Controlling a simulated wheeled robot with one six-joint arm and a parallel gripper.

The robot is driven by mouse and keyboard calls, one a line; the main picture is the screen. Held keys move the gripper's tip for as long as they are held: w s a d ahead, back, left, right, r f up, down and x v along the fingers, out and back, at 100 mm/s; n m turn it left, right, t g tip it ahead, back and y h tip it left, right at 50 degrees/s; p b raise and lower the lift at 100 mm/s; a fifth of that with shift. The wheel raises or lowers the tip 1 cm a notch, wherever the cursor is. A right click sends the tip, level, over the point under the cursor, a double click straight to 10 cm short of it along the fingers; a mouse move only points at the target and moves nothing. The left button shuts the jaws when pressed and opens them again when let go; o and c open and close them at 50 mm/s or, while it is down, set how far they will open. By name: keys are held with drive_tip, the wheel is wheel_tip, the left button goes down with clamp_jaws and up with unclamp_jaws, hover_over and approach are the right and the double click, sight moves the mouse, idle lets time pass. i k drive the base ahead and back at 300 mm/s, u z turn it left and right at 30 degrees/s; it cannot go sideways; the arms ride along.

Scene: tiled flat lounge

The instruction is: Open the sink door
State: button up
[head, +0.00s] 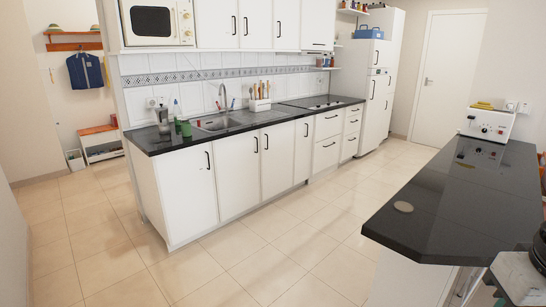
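The steel sink (215,124) with its curved tap (222,97) is set in a black worktop along the far wall. Below it are two white cabinet doors, a left one (236,178) and a right one (280,162), with black upright handles (256,145) (267,142) close together at their meeting edges. Both doors look shut. The picture does not show which one is meant by the sink door. My gripper is not in view; only what seem to be parts of my arm show at the lower right edge.
A black-topped counter (450,205) with a white toaster (488,122) stands at the right. The tiled floor (270,255) between it and the cabinets is clear. Another white cabinet door (187,192) is at the left end, and drawers (327,153) are further right.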

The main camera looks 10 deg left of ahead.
sight(237, 158)
drive_tip(key=u, duration=0.4)
drive_tip(key=i, duration=1.5)
drive_tip(key=u, duration=0.35)
drive_tip(key=i, duration=2.1)
drive_tip(key=z, duration=0.6)
drive_tip(key=i, duration=0.7)
drive_tip(key=z, duration=0.2)
